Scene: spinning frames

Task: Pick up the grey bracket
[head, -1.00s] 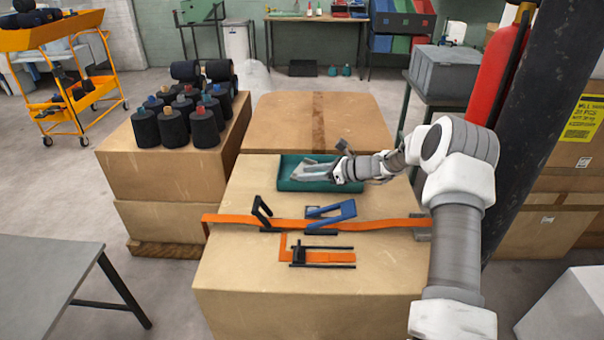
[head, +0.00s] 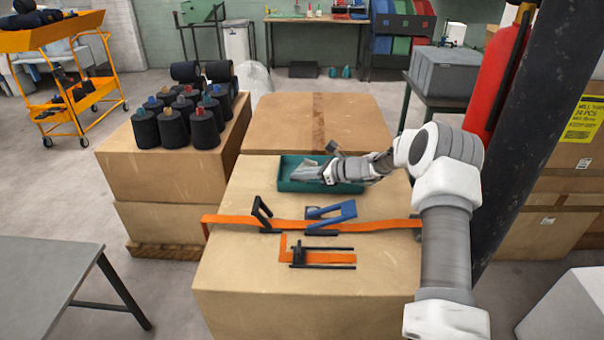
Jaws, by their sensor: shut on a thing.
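My gripper (head: 315,171) is at the teal tray (head: 284,183), low over or inside its left half, reaching in from the right. It is shut on a small grey piece, which I take to be the grey bracket (head: 303,174). The piece and the grey fingers blend together, so the bracket's outline and the exact grip are hard to make out. I cannot tell whether it touches the tray floor. The tray sits at the back of the front cardboard box (head: 240,270), and my wrist covers its right part.
An orange strap (head: 380,226) crosses the box in front of the tray, with a black clamp-like piece (head: 261,213) and a blue one (head: 333,212). Another orange strap (head: 325,258) with black bars lies nearer. Black spools (head: 173,128) stand at left. A dark post (head: 520,130) rises at right.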

